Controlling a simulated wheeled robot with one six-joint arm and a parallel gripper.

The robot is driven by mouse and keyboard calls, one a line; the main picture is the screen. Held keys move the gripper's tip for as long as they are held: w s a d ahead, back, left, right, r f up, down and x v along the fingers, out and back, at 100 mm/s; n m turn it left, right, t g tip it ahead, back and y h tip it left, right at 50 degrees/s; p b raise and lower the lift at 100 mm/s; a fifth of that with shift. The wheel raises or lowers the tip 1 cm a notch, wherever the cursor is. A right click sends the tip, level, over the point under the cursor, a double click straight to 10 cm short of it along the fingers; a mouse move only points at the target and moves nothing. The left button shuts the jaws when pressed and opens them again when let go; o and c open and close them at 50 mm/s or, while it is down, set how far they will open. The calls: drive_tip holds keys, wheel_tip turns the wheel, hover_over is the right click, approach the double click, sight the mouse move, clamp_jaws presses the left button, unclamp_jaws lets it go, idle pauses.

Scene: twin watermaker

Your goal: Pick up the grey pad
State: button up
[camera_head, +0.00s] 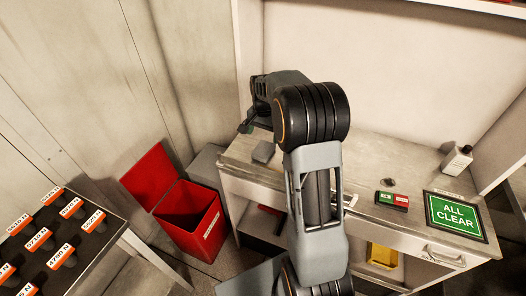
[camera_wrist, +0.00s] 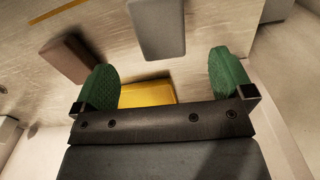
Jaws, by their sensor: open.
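The grey pad (camera_head: 264,151) lies on the worktop (camera_head: 238,160) near its left end. In the wrist view the grey pad (camera_wrist: 157,27) is a pale rounded block at the top, ahead of my fingertips and apart from them. My gripper (camera_wrist: 165,72) is open, with a green finger on each side and nothing held. In the head view the wrist hangs over the back left of the worktop, and the fingers are mostly hidden by my own arm.
A yellow block (camera_wrist: 147,93) shows between the fingers, partly hidden by the gripper body. A brown block (camera_wrist: 77,53) is beside the left finger. A green-and-red box (camera_head: 392,200), an ALL CLEAR sign (camera_head: 455,215) and a bottle (camera_head: 457,160) stand right. A red bin (camera_head: 195,222) is left.

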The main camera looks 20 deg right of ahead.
sight(264, 148)
drive_tip(key=shift+d+f+p, duration=0.1)
drive_tip(key=shift+f+p, duration=0.45)
drive_tip(key=shift+f, duration=3.55)
drive_tip(key=c, duration=1)
drive_tip(key=shift+w+r, duration=0.1)
drive_tip(key=shift+r, duration=0.4)
wheel_tip(264, 148, up, 2)
drive_tip(key=shift+r, duration=0.2)
drive_tip(key=s+a+r+b, duration=0.2)
drive_tip(key=s+a+r, duration=0.6)
drive_tip(key=s, duration=0.3)
drive_tip(key=shift+a+r+b, duration=0.3)
drive_tip(key=shift+r+b, duration=0.1)
drive_tip(key=shift+r, duration=0.4)
